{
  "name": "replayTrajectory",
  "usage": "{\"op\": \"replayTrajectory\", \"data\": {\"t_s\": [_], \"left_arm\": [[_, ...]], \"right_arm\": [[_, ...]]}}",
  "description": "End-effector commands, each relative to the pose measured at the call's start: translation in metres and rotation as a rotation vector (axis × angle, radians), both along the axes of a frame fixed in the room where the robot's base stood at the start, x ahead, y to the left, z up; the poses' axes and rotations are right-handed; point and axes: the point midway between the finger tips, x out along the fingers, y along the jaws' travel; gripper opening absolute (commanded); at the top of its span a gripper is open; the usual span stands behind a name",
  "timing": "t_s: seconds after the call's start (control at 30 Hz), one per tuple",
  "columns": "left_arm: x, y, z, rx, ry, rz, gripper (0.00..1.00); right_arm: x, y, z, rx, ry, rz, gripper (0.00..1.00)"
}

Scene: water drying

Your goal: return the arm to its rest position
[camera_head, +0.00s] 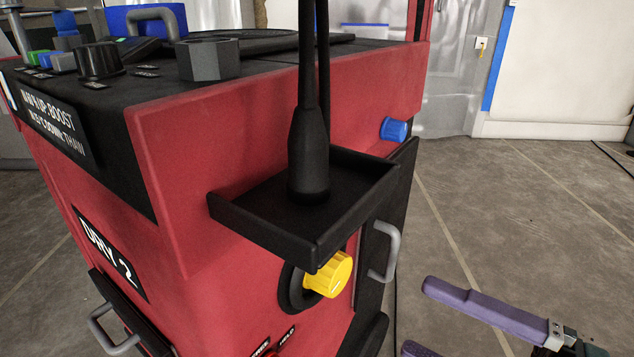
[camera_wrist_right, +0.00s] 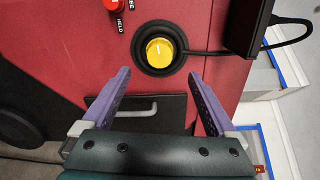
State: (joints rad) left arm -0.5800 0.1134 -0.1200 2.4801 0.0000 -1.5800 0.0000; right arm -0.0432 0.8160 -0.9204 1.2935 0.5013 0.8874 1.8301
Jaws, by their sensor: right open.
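My right gripper (camera_head: 425,318) is at the lower right of the head view, with purple fingers apart and nothing between them. It also shows in the right wrist view (camera_wrist_right: 158,100), open and empty. It is apart from the red machine (camera_head: 270,120), which is labelled DRY 2. A yellow knob (camera_head: 330,275) sits on the machine's side below a black tray; in the right wrist view the knob (camera_wrist_right: 159,52) is ahead of the fingers, between their lines. My left gripper is not in view.
A black tray (camera_head: 350,170) juts from the machine with a black antenna-like rod (camera_head: 309,150) standing in it. A grey handle (camera_head: 385,252) and a blue knob (camera_head: 395,130) are nearby. A black cable (camera_wrist_right: 285,42) runs beside the tray. Open floor (camera_head: 510,220) lies to the right.

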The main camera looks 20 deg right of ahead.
Motion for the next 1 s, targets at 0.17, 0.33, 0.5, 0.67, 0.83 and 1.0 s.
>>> {"op": "replayTrajectory", "data": {"t_s": [0.17,0.33,0.5,0.67,0.83,1.0], "left_arm": [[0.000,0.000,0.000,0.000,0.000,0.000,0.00],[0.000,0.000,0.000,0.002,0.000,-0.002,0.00],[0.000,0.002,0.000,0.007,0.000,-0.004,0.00],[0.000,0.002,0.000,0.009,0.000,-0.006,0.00],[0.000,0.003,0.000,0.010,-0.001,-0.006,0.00],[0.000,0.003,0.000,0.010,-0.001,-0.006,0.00]], "right_arm": [[0.000,0.017,-0.005,-0.051,0.001,0.002,0.93],[-0.001,0.072,-0.020,-0.310,-0.010,0.027,0.93],[-0.005,0.106,-0.025,-0.710,-0.042,0.097,0.93],[-0.018,0.095,-0.022,-1.098,-0.031,0.203,0.93],[-0.048,0.053,-0.018,-1.425,0.056,0.367,0.93],[-0.096,0.009,-0.010,-1.624,0.191,0.571,0.93]]}}
